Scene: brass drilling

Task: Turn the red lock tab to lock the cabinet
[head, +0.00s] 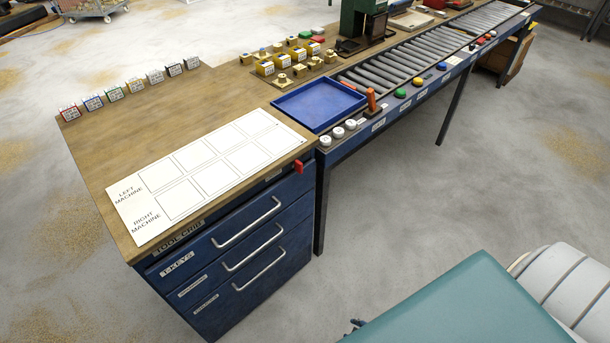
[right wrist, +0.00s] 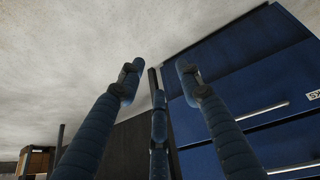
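The red lock tab (head: 298,166) sits at the top right front corner of the blue tool cabinet (head: 213,312), just under the wooden top. The cabinet has several drawers with silver handles, and they look shut. The cabinet's blue drawer fronts (right wrist: 235,76) also show at the right of the right wrist view, where the tab is not seen. My right gripper (right wrist: 160,80) has its fingers spread with nothing between them. In the head view only a dark bit of the right gripper (head: 357,323) shows, low in front of the cabinet and apart from it. My left gripper is not seen.
A white sheet with machine labels (head: 205,170) and several small tagged blocks (head: 115,93) lie on the wooden top. A blue tray (head: 318,104) and a roller conveyor (head: 420,60) adjoin it on the right. The floor (head: 450,180) before the conveyor is clear.

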